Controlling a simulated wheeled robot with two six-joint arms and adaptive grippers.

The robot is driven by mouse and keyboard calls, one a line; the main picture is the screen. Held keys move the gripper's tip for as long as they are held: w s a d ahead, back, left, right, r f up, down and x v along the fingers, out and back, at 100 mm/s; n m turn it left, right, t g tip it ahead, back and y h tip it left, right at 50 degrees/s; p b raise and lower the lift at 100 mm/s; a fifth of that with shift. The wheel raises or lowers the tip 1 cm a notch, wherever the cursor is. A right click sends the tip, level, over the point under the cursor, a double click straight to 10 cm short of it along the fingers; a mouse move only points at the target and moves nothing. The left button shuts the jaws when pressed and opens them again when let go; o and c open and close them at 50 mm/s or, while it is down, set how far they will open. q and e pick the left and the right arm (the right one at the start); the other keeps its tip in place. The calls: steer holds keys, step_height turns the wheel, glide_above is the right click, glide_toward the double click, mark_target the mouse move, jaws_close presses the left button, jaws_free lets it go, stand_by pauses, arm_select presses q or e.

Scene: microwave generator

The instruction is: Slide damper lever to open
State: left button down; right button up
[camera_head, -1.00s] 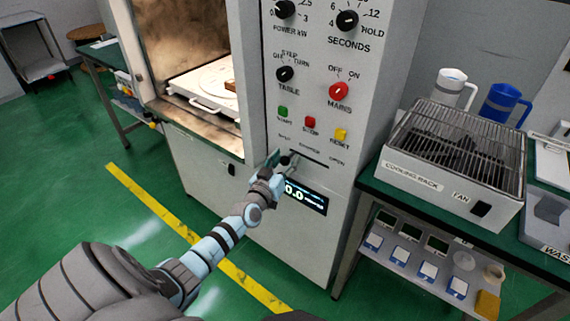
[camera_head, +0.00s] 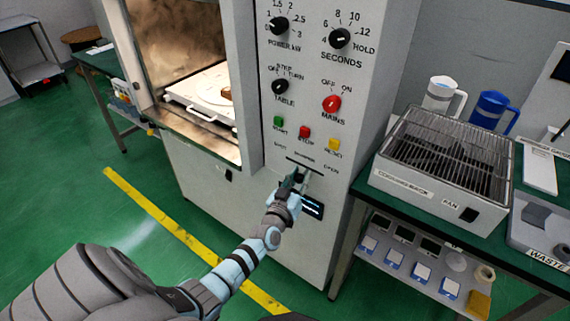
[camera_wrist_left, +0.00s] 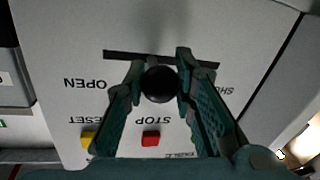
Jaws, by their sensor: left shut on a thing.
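The damper lever's round black knob (camera_wrist_left: 160,84) shows in the wrist view, which is upside down. It stands near the middle of a dark horizontal slot (camera_wrist_left: 122,54), between the OPEN label on one side and the SHUT label on the other. My left gripper (camera_wrist_left: 160,80) is shut on the knob, one finger on each side. In the head view my left gripper (camera_head: 298,178) is at the slot on the front of the microwave generator (camera_head: 345,165) and partly hides the lever. My right gripper is not in view.
Above the slot are green, red and yellow buttons (camera_head: 334,144) and the red mains knob (camera_head: 331,103). Below it is a display (camera_head: 313,207), partly covered by my gripper. A cooling rack (camera_head: 440,165) stands on the table to the right. The chamber at left is open.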

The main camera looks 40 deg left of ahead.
mark_target(316, 172)
arm_select(q)
steer(key=d, duration=0.3)
steer(key=shift+p, duration=0.35)
steer(key=shift+d+f, duration=0.15)
steer(key=c, duration=1.6)
jaws_free()
steer(key=shift+d, duration=0.1)
steer(key=o, duration=0.3)
steer(key=shift+d, duration=0.15)
steer(key=shift+s, duration=0.2)
steer(key=v, duration=1.1)
steer(key=shift+s, duration=0.25)
